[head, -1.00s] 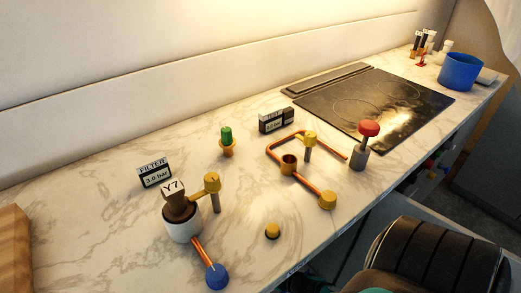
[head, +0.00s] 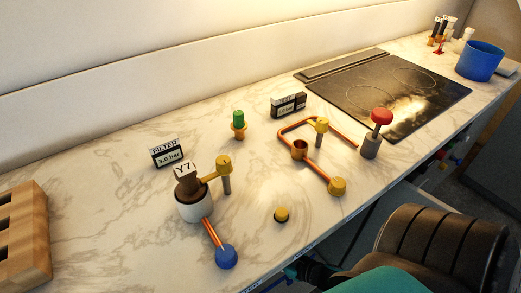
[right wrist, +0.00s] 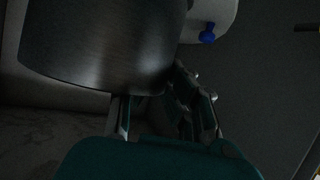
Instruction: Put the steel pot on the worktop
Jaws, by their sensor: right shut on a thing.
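The steel pot (right wrist: 105,45) is a large grey metal cylinder at the upper left of the right wrist view, close to the camera. My right gripper (right wrist: 160,110) is shut on its lower edge as seen there; the exact contact is dark and partly hidden. The worktop (head: 110,215) is pale veined marble running from the lower left to the upper right. My left gripper is not in view.
A wooden block (head: 40,232) stands at the left end. Copper pipes (head: 318,174), yellow knobs, a white cup (head: 195,208), a blue ball (head: 226,257) and a red-topped valve (head: 380,117) occupy the middle. Behind lie a black hob (head: 390,90) and a blue tub (head: 480,62). Bare marble lies between block and cup.

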